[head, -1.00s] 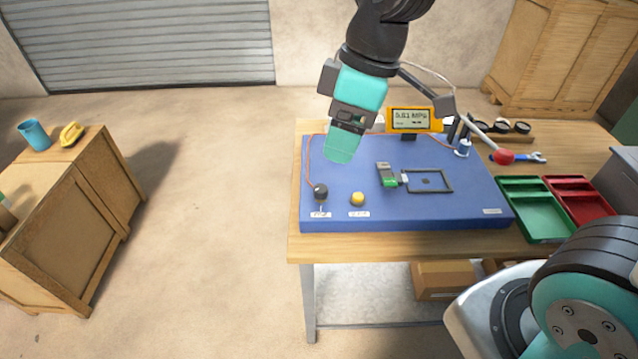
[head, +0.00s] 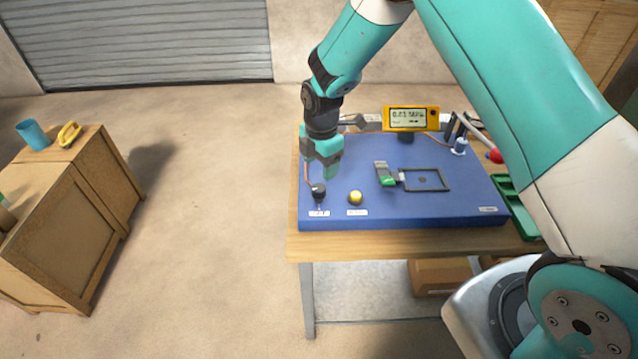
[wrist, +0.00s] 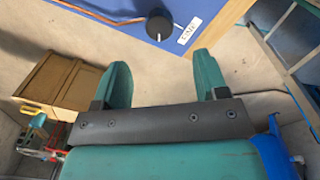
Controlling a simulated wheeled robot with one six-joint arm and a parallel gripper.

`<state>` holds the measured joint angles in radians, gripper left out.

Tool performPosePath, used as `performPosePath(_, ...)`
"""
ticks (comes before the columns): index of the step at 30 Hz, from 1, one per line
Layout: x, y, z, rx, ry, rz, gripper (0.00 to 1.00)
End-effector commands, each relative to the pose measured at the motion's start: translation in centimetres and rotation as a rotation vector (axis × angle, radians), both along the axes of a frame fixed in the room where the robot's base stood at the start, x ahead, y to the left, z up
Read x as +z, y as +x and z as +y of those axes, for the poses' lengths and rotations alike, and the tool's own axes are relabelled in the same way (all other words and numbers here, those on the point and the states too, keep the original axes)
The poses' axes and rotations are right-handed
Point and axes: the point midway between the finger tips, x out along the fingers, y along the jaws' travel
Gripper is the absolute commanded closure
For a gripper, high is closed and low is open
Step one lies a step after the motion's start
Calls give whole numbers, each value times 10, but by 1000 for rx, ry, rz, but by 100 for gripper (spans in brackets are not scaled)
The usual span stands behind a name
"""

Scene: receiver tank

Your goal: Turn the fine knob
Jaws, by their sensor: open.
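The fine knob (head: 319,190) is a small black round knob at the left front corner of the blue panel (head: 460,205), with a white label (head: 319,213) in front of it. In the wrist view the black knob (wrist: 159,25) stands beyond my fingertips, roughly centred between them, and its label (wrist: 189,31) seems to read FINE. My gripper (head: 332,172) points downward just above and behind the knob, and seems apart from it. In the wrist view my gripper (wrist: 162,68) is open, with nothing between its two teal fingers.
A yellow knob (head: 355,198) sits close to the right of the black one. A thin cable (head: 306,170) runs along the panel's left edge. A yellow display (head: 411,118) and a dark rectangular frame (head: 424,181) are farther right. Open floor lies left of the table.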

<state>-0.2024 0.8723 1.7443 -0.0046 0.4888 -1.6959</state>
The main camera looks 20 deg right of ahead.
Motion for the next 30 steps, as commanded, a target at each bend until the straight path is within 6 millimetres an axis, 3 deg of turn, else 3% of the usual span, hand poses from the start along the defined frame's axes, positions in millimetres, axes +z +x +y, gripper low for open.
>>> performPosePath(6, -47, 1, 1, 0, 0, 4, 33)
performPosePath(12, -76, 2, 1, 0, 0, 2, 33)
performPosePath(25, -88, 3, 1, 0, 0, -1, 33)
performPosePath(30, -88, 3, 1, -1, 0, -1, 70)
